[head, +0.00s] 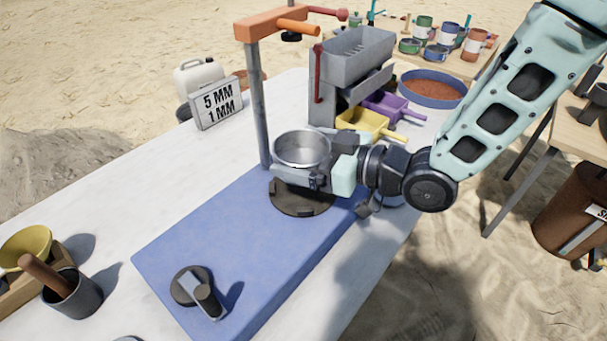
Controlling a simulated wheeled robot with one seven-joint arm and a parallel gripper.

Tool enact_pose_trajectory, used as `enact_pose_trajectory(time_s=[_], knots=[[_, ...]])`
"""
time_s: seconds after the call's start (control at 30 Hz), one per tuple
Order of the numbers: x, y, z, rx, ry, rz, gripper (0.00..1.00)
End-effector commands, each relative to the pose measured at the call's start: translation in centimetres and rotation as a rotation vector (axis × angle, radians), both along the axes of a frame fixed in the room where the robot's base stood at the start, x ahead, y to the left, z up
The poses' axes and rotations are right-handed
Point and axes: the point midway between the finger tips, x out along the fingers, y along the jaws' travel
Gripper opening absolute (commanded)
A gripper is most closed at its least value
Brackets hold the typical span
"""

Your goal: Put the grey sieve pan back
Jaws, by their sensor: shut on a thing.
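The grey sieve pan (302,149) is a shallow round metal pan, upright, near the middle of the head view. My gripper (298,178) comes in from the right and is shut on the pan at its near side. The pan is over a dark round base (298,204) on the blue mat (220,240). The jaws hide the pan's lower part, so I cannot tell whether it touches the base. A grey post (259,105) with an orange top arm (275,24) stands just behind and left of the pan.
A grey hopper unit (352,62) with yellow (362,123) and purple (385,107) scoops stands behind. A "5 MM 1 MM" sign (217,105) is at back left. A crank-like part (203,295) lies on the mat's near end. The mat's middle is clear.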

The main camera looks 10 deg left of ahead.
Motion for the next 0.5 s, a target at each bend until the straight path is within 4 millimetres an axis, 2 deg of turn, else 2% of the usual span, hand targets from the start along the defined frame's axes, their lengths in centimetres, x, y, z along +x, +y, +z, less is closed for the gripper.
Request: enact_pose_trajectory(time_s=[0.33,0.5], knots=[[0.0,0.0,-4.3,0.001,0.002,0.0,0.63],[0.0,0.0,-5.0,0.0,-0.002,-0.001,0.63]])
